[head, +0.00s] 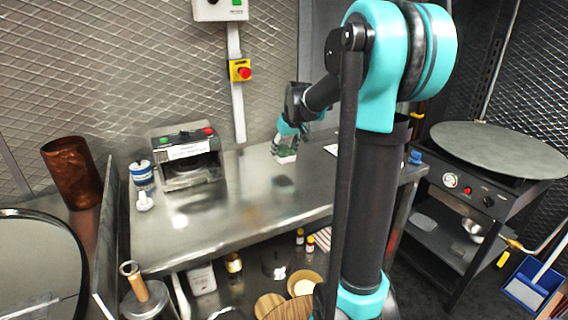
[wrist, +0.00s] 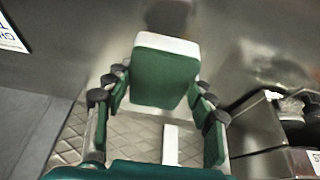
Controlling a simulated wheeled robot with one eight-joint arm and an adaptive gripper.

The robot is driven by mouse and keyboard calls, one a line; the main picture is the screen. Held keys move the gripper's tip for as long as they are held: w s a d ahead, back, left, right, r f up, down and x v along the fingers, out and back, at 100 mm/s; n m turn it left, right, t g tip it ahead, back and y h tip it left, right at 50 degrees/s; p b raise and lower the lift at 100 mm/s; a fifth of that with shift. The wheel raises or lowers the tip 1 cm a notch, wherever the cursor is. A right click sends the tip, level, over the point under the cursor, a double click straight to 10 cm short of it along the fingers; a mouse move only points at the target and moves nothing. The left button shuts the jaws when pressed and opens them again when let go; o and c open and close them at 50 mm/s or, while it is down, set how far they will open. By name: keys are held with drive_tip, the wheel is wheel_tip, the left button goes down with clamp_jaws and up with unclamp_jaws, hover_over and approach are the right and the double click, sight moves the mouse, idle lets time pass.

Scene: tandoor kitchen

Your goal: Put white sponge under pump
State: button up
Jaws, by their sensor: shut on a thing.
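My gripper (head: 288,138) is low over the steel counter (head: 245,198), near the wall. In the wrist view, its green-padded fingers (wrist: 162,92) are shut on a block-shaped sponge (wrist: 165,75) with a green face and a white edge. The sponge also shows below the gripper in the head view (head: 285,156); I cannot tell whether it touches the counter. A small white pump-like piece (head: 145,203) stands at the counter's left end, in front of a blue-and-white container (head: 142,174). I cannot tell for sure which is the pump.
A dark machine with a white label (head: 186,158) stands between my gripper and the white piece, and shows at the right of the wrist view (wrist: 290,128). The counter's front middle is clear. A copper-coloured cylinder (head: 72,172) is at the far left, a round griddle (head: 495,150) at the right.

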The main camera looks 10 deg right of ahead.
sight(284, 170)
drive_tip(key=shift+f, duration=2.55)
drive_tip(key=o, duration=0.7)
drive_tip(key=shift+f, duration=0.1)
